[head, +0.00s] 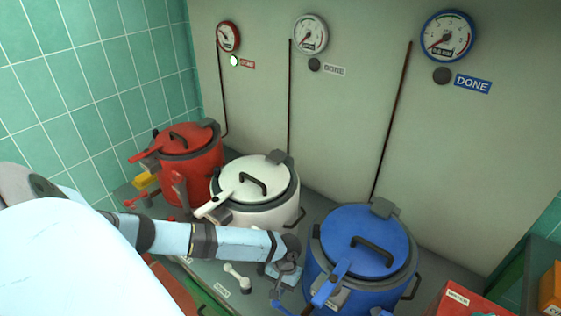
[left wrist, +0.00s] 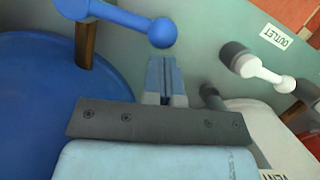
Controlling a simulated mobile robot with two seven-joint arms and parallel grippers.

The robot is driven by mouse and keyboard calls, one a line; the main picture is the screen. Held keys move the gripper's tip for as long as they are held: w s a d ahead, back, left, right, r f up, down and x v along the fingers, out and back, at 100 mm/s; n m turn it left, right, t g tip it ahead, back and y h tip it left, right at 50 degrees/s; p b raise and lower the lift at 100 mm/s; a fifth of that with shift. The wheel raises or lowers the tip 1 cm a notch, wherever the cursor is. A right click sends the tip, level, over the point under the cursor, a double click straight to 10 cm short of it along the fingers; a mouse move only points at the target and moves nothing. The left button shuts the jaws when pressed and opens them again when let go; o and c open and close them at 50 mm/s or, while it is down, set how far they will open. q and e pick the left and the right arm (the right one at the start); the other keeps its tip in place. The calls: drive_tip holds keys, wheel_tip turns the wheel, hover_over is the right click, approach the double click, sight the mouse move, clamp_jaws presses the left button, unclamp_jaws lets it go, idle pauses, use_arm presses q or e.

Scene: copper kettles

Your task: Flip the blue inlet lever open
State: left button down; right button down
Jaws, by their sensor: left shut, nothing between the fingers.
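A blue lever with a ball end (left wrist: 162,32) shows at the top of the left wrist view, its arm running in from the upper left beside the blue kettle. My left gripper (head: 285,274) points down between the white kettle and the blue kettle (head: 365,243). Its fingers are shut and empty in the left wrist view (left wrist: 163,78), with a small gap in the picture between fingertips and ball. Depth is hard to tell. My right gripper is out of view.
A white lever (head: 237,277) beside an OUTLET label (head: 222,290) stands left of my gripper. The white kettle (head: 255,180) and red kettle (head: 187,150) stand behind my arm. A red box (head: 470,300) is at the lower right. Gauges hang on the wall.

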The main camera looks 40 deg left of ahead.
use_arm(q)
drive_tip(key=shift+s+a+r+n+p, duration=0.1)
drive_tip(key=shift+s+n+p, duration=0.45)
drive_tip(key=shift+p, duration=0.6)
drive_tip(key=shift+s+n+p, duration=0.1)
drive_tip(key=shift+n+p, duration=0.15)
drive_tip(key=shift+p, duration=0.15)
